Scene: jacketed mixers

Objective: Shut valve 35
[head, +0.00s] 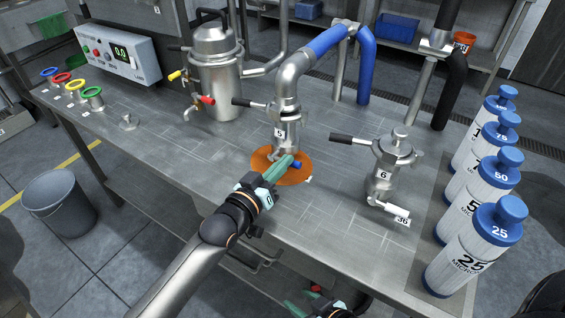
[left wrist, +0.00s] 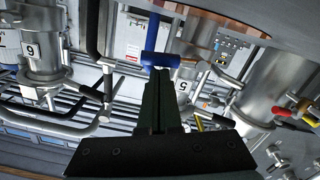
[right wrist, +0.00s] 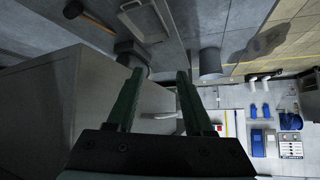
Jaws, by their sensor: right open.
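The unit labelled 5 (head: 280,133) stands on the steel bench, with an orange disc (head: 299,176) around its foot. A small blue handle (head: 297,164) sticks out low at its front; no number 35 is readable. My left gripper (head: 284,165) is at this handle, its fingers together. In the left wrist view a blue piece (left wrist: 160,59) shows just beyond the fingertips (left wrist: 160,78); I cannot tell whether they touch. The white-handled valve labelled 36 (head: 397,212) is under the unit labelled 6 (head: 382,175). My right gripper (right wrist: 155,85) is open and empty, low before the bench.
Several blue-capped bottles (head: 463,250) stand on the bench's right side. A metal vessel (head: 215,80) with red and yellow handles and a control box (head: 119,54) stand at the back left. A bucket (head: 62,203) is on the floor. The bench's front left is mostly clear.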

